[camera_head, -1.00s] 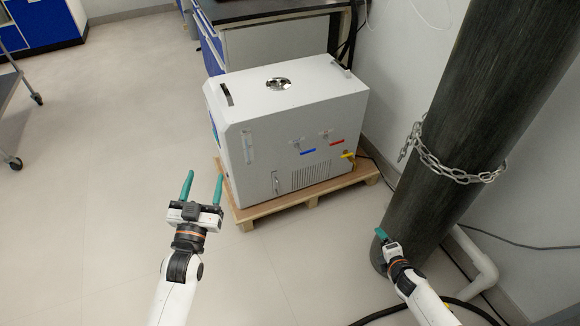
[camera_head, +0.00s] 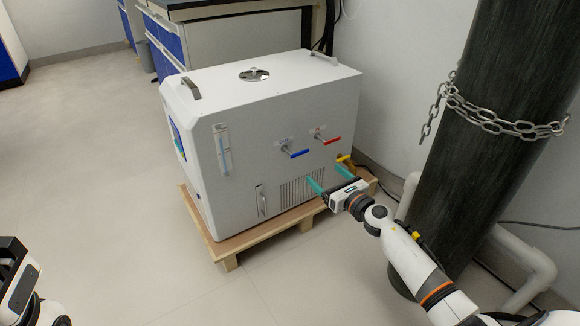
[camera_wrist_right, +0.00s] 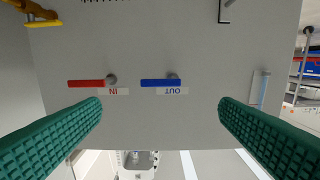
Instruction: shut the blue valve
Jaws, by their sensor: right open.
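The blue valve (camera_head: 294,153) is a blue lever on the front face of a white chiller box (camera_head: 265,90). In the right wrist view, which is upside down, the blue lever (camera_wrist_right: 160,83) lies level beside the OUT label. My right gripper (camera_head: 328,178) is open and empty, with green fingers in front of the panel, below the blue and red levers.
A red valve lever (camera_head: 331,140) sits right of the blue one, beside the IN label. A yellow fitting (camera_head: 343,159) is low at the box's right. The box stands on a wooden pallet (camera_head: 262,236). A dark chained cylinder (camera_head: 490,90) stands at right. The left floor is clear.

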